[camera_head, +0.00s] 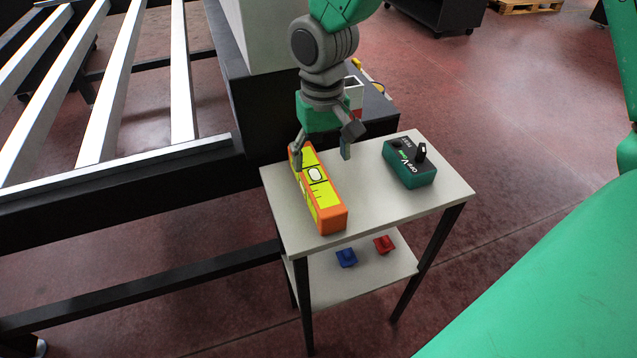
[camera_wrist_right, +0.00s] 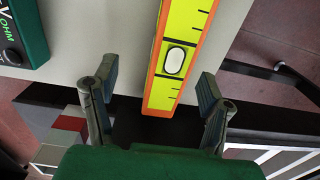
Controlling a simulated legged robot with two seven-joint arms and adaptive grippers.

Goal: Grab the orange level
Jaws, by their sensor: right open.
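The orange level (camera_head: 318,190) has a yellow-green face with a white vial window. It lies along the left side of the small grey table's top (camera_head: 376,202), its far end near the back edge. My right gripper (camera_head: 322,158) is open over that far end, fingers pointing down. In the right wrist view, the level (camera_wrist_right: 186,35) runs up the picture, and its near end shows between the spread fingers of my right gripper (camera_wrist_right: 158,82), with a gap on each side. I cannot tell how far the fingertips are above the table top. My left gripper is not in view.
A green and black meter (camera_head: 410,165) marked V and OHM stands right of the level. A blue piece (camera_head: 346,258) and a red piece (camera_head: 384,244) lie on the lower shelf. A dark frame with pale slats (camera_head: 110,85) stands at left. The table's front right is clear.

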